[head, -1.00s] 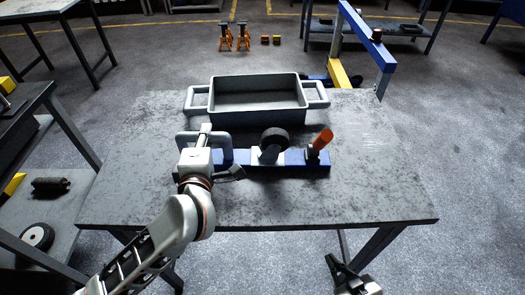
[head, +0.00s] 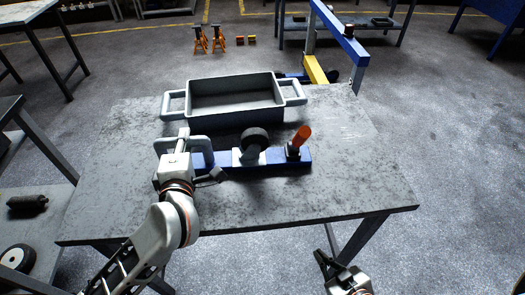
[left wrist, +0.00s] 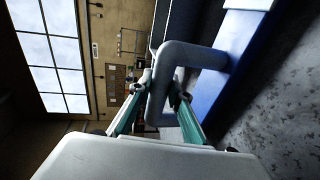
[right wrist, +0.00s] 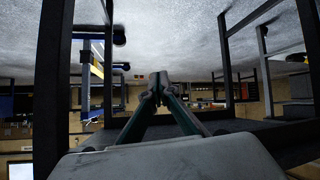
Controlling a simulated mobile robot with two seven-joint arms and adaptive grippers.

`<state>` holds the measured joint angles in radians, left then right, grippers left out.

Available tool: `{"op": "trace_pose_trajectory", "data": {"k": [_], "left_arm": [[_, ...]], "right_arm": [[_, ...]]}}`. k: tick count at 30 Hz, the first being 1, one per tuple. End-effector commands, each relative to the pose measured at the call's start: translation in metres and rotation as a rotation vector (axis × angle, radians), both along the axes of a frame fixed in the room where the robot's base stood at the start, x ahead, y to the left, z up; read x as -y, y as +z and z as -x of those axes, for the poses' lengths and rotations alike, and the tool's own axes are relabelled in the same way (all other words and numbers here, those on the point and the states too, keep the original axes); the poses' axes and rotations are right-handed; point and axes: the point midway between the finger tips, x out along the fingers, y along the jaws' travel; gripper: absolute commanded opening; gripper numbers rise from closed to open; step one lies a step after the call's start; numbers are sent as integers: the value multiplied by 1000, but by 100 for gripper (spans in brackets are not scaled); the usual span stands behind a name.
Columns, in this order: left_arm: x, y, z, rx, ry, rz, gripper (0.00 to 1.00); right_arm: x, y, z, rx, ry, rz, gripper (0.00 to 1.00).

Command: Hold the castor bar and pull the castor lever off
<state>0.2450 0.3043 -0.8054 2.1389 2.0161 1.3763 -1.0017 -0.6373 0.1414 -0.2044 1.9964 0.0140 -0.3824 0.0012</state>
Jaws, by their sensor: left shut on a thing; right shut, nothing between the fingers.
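The castor bar (head: 274,159) is a blue bar lying across the table, with a grey loop handle (head: 197,138) at its left end. A dark castor wheel (head: 254,137) on a pale mount sits at its middle. The castor lever (head: 302,135), with an orange grip, stands tilted near the bar's right end. My left gripper (head: 182,152) is shut on the grey handle; the left wrist view shows its fingers (left wrist: 158,93) on either side of the handle tube (left wrist: 160,75). My right gripper (head: 322,258) is shut and empty, low in front of the table's right side; its fingertips (right wrist: 158,88) meet.
A grey tray (head: 235,110) with side handles stands behind the bar. The table's (head: 350,190) right and front surface is clear. A side bench (head: 45,225) stands at the left. Orange jack stands (head: 210,40) and a blue hoist (head: 340,37) are beyond the table.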

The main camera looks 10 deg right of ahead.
Motion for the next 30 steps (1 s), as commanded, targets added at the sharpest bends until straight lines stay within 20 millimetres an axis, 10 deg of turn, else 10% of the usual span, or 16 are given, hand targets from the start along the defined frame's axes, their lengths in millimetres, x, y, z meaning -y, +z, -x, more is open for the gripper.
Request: {"op": "trace_pose_trajectory", "data": {"k": [17,30], "left_arm": [[0,-1,0,-2,0,0,0],[0,-1,0,-3,0,0,0]], "right_arm": [[-8,52,-19,416,181,293,0],[24,119,-10,795,113,793,0]]}}
